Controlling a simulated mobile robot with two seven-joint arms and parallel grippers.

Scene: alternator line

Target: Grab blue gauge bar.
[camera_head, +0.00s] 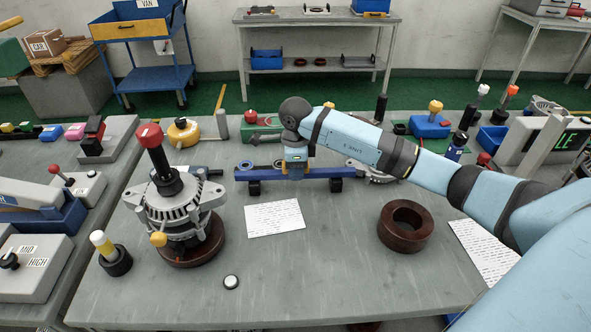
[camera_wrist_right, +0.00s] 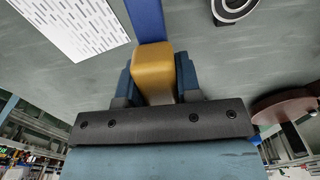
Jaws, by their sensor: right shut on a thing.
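The blue gauge bar (camera_head: 325,172) lies left to right across the middle of the grey table in the head view, with a black block under it near each end. I cannot tell whether those blocks touch the table. My right gripper (camera_head: 294,172) comes down on the bar's middle from above. In the right wrist view, its fingers (camera_wrist_right: 157,80) are shut on a yellow grip block (camera_wrist_right: 153,65) on the bar, and part of the blue bar (camera_wrist_right: 147,18) shows beyond. My left gripper is not in view.
An alternator (camera_head: 180,205) with a red-topped black post stands to the left. A brown ring (camera_head: 405,226) lies to the right, and a printed sheet (camera_head: 275,217) lies in front of the bar. A small white button (camera_head: 231,282) is near the front. The table's front middle is mostly clear.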

